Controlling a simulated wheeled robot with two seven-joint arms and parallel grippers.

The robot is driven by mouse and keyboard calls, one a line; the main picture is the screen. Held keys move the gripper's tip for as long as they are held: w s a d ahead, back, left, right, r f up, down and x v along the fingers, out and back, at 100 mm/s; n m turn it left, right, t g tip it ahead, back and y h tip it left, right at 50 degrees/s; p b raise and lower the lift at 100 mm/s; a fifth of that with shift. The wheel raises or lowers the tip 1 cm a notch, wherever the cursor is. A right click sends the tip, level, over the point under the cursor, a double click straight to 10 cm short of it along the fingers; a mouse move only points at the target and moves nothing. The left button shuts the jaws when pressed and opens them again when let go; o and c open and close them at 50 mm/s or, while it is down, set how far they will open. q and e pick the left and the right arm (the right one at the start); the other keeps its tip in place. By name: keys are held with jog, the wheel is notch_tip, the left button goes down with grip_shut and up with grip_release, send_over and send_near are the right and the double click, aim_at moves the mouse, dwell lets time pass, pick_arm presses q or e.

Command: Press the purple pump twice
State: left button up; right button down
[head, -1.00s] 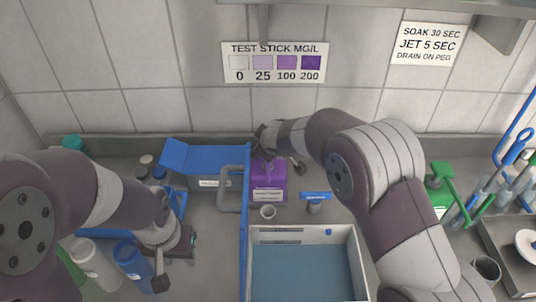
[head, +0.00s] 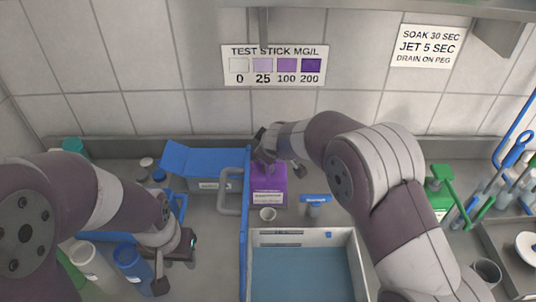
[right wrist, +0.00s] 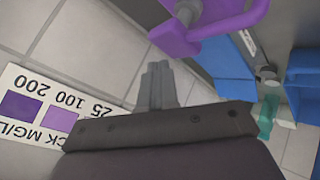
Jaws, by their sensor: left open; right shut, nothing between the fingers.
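The purple pump bottle (head: 269,184) stands at the back of the counter, just right of the blue upright panel. Its top is largely hidden by my right gripper (head: 266,156) in the head view. In the right wrist view the purple pump head (right wrist: 212,22) with its spout shows at the top. The shut, empty fingertips of my right gripper (right wrist: 157,82) are close beside it there; I cannot tell if they touch. My left gripper (head: 177,265) is open and low over the left side of the counter, near the blue-capped bottle.
A small cup (head: 268,213) stands in front of the pump bottle, with a blue-topped item (head: 314,199) to its right. A water basin (head: 352,262) is in front. The blue panel (head: 245,225) borders the left side. A blue bottle (head: 130,262) stands near my left gripper.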

jog(key=shift+f, duration=0.1)
dwell(0.7)
jog(key=shift+f+b, duration=0.35)
jog(key=shift+b, duration=0.15)
jog(key=shift+s+f+b, duration=0.1)
jog(key=shift+f+b, duration=0.95)
dwell(0.8)
dwell(0.4)
jog(key=shift+r+p, duration=1.25)
jog(key=shift+r, duration=0.25)
notch_tip(320, 180, up, 5)
jog(key=p, duration=0.4)
jog(key=shift+p, duration=0.35)
